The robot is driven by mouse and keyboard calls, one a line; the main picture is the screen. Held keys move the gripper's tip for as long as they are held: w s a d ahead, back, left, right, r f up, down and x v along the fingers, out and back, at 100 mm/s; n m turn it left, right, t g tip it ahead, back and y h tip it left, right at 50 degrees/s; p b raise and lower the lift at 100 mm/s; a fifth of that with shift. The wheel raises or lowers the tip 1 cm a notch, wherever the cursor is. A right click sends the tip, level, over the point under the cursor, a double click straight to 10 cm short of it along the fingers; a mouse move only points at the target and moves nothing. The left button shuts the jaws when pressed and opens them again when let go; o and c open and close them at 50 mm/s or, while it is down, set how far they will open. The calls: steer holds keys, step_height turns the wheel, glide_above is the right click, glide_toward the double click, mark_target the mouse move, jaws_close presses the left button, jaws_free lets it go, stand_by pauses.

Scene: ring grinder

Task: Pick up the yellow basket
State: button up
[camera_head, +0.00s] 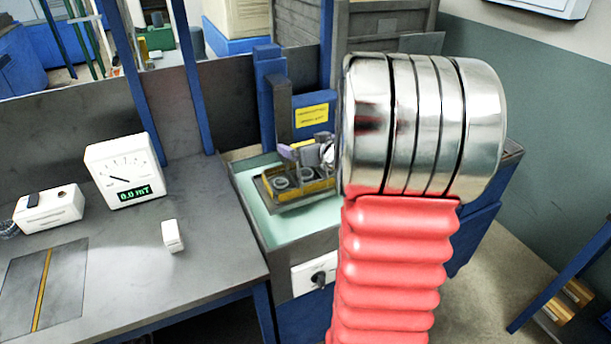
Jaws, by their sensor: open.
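The yellow basket (318,187) sits on the pale green top of the machine in the middle of the view. It is a low, dark-edged tray with yellow walls, and grey rings (281,183) show inside it. My gripper (308,154) is open, just above the back right part of the basket. Its fingers look apart, and I cannot tell whether they touch the basket. My red and silver arm fills the right centre and hides what lies behind it, including part of the machine.
The grey bench on the left holds a white meter (124,170), a small white block (172,236) and a white device (49,208). A blue upright with a yellow label (312,115) stands behind the basket. The pale green surface (290,229) in front of it is clear.

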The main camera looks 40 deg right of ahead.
steer(key=shift+c, duration=0.3)
steer(key=shift+r, duration=0.1)
steer(key=c, duration=1.9)
steer(key=shift+r, duration=0.1)
steer(key=shift+r, duration=4.9)
steer(key=shift+s, duration=0.1)
